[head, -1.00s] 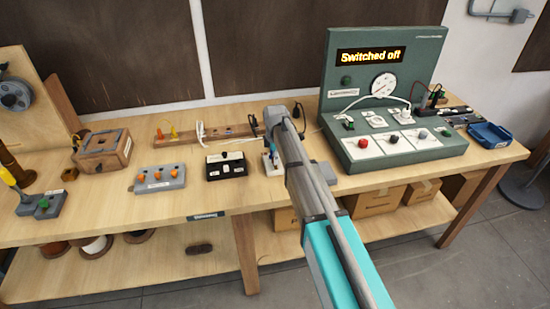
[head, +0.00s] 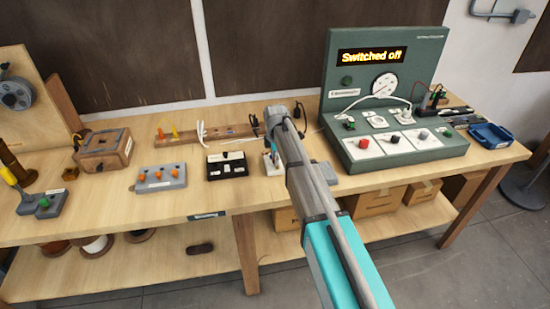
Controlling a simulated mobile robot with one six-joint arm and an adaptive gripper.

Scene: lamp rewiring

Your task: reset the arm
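My arm reaches from the bottom of the head view up over the middle of the workbench (head: 240,188). Its teal and grey links cover the spot where my gripper would be. The gripper's fingers are hidden behind the arm, so I cannot see whether they are open or shut or whether they hold anything. Just left of the arm's far end, a small tool with a white and teal handle (head: 271,158) stands on the bench.
A green test panel (head: 420,60) reading "Switched off" stands right of the arm. Left of the arm are a black-and-white block (head: 227,166), a grey block with orange knobs (head: 160,178) and a wooden box (head: 104,150). Cardboard boxes (head: 375,201) sit on the lower shelf.

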